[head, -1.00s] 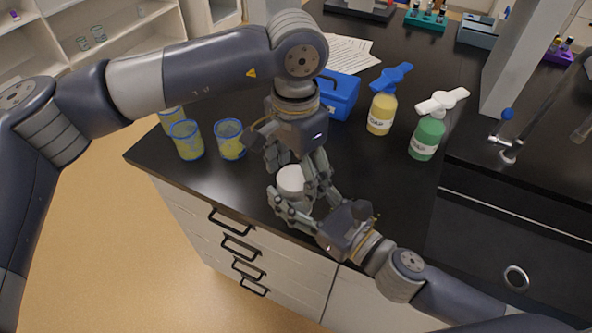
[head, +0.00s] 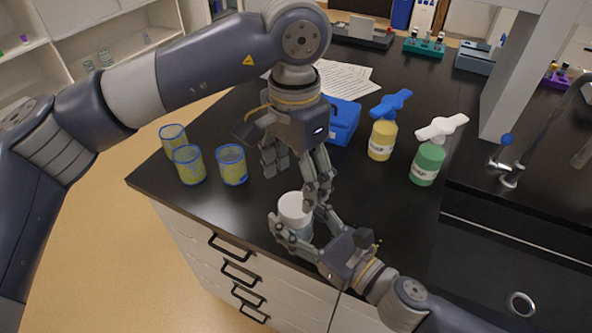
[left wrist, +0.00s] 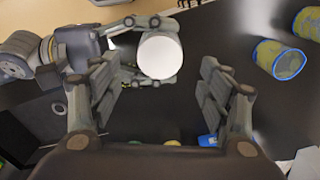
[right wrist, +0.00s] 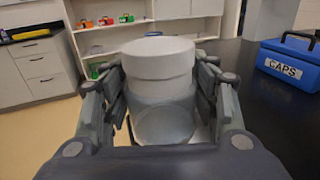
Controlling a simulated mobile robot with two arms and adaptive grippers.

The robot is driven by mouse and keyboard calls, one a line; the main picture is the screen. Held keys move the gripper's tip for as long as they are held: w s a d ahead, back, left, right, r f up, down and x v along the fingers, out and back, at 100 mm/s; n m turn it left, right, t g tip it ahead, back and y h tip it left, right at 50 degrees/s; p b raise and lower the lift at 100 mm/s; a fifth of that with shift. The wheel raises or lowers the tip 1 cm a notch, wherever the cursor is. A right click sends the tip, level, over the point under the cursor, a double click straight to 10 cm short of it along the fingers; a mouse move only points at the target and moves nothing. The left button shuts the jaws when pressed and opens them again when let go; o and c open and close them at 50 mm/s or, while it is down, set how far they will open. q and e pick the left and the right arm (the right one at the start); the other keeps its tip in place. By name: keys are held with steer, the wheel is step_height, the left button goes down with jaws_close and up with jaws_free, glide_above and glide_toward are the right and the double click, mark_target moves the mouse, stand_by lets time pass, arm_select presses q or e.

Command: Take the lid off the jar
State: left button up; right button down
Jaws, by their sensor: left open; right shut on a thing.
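The jar (right wrist: 163,122) has a clear, greyish body and stands upright near the front edge of the dark bench. Its white lid (head: 295,208) sits on top of it, and also shows in the right wrist view (right wrist: 158,62) and the left wrist view (left wrist: 160,56). My right gripper (head: 298,228) is shut on the jar body, with a finger on each side below the lid. My left gripper (head: 294,180) is open and empty above and just behind the lid, its fingers spread and apart from it.
Several blue-rimmed yellowish cups (head: 232,166) stand to the left. A blue CAPS box (right wrist: 290,62) is behind my left gripper. A yellow bottle (head: 382,140) and a green bottle (head: 427,164) stand to the right. The bench front edge is close to the jar.

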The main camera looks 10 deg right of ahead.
mark_target(295, 204)
arm_select(q)
step_height(295, 204, down, 6)
steer(key=shift+r, duration=0.1)
steer(key=shift+c, duration=0.5)
steer(key=c, duration=1)
steer(key=shift+n, duration=1.8)
steer(key=shift+c, duration=0.3)
steer(key=o, duration=1.2)
steer(key=shift+r, duration=0.1)
